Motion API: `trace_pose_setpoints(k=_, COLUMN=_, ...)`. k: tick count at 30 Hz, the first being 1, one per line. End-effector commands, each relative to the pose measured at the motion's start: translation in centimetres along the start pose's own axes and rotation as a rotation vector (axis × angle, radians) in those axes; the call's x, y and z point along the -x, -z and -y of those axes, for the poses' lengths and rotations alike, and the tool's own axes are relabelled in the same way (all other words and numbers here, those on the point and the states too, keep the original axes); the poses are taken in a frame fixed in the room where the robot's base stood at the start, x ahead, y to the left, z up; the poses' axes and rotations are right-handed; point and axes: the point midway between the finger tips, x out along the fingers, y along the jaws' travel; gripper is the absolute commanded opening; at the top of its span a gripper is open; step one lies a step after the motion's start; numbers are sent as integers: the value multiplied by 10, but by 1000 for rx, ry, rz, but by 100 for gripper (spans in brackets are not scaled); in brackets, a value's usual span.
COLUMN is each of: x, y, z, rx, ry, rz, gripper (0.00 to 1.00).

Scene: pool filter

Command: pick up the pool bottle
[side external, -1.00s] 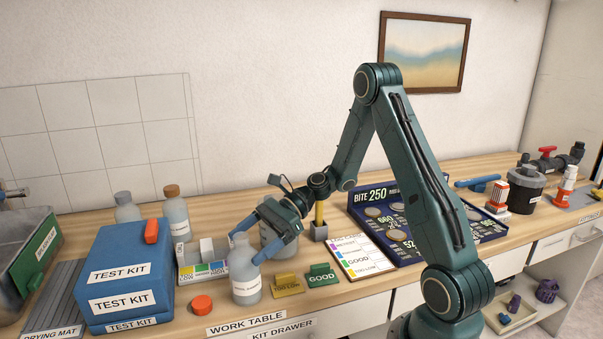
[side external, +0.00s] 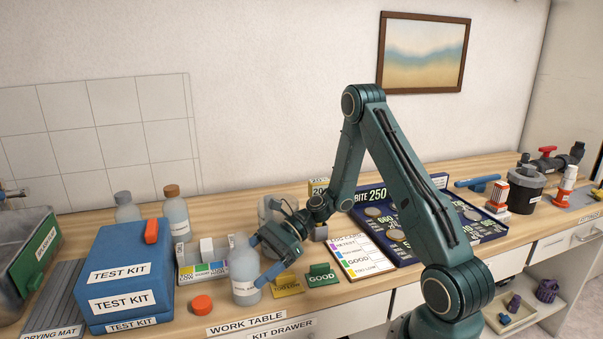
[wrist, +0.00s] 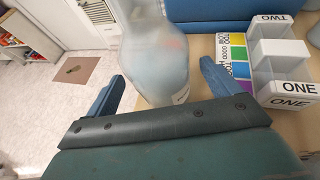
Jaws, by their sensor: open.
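The pool bottle (side external: 243,268) appears to be the clear, capless one with a white label, standing upright near the table's front edge in the side view. My gripper (side external: 259,262) is low at its right side, with blue fingers reaching toward it. In the wrist view the bottle (wrist: 155,55) stands between the spread fingers of my gripper (wrist: 161,72), with visible gaps on both sides. The gripper is open and holds nothing. The bottle's label is mostly hidden in the wrist view. An orange-red cap (side external: 202,304) lies on the table to the bottle's left.
A blue test kit box (side external: 125,275) stands left of the bottle. A compartment tray (side external: 203,270) with a colour strip is just behind it. A clear jar (side external: 272,212) is behind my gripper.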

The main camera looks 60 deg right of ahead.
Motion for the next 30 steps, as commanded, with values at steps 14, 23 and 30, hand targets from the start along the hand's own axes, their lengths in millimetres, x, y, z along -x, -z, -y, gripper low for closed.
trace_pose_setpoints(k=14, x=-30, y=0, z=0, rx=2, ry=0, rz=0, gripper=89)
trace_pose_setpoints(k=23, x=-30, y=0, z=0, rx=1, ry=0, rz=0, gripper=89)
trace_pose_setpoints(k=30, x=-30, y=0, z=0, rx=1, ry=0, rz=0, gripper=57)
